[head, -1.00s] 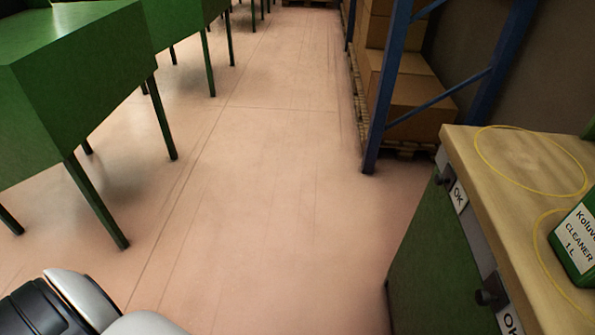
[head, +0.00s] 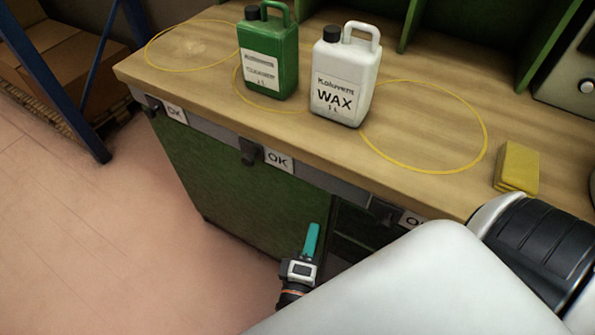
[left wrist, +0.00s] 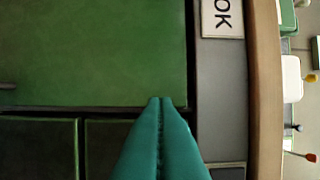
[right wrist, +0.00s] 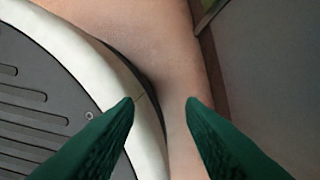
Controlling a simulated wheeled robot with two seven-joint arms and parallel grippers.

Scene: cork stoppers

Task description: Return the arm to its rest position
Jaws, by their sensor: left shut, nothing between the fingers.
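My left gripper (head: 314,229) is in front of the green workbench (head: 245,185), below the level of its wooden top. Its teal fingers are shut and point toward the cabinet front. In the left wrist view the two fingers (left wrist: 160,101) meet with nothing between them, facing the green door and dark open shelf. My right gripper is not in the head view. In the right wrist view its fingers (right wrist: 160,103) are wide apart and empty, above the floor and beside a part of my own body. A white arm link of mine covers the lower right of the head view.
On the bench stand a green canister (head: 268,60) and a white WAX canister (head: 343,82). Yellow rings mark the top, one ring (head: 485,150) being empty. A yellow sponge-like block (head: 517,168) lies at right. A blue rack (head: 50,80) is at left, with open floor (head: 90,230) before it.

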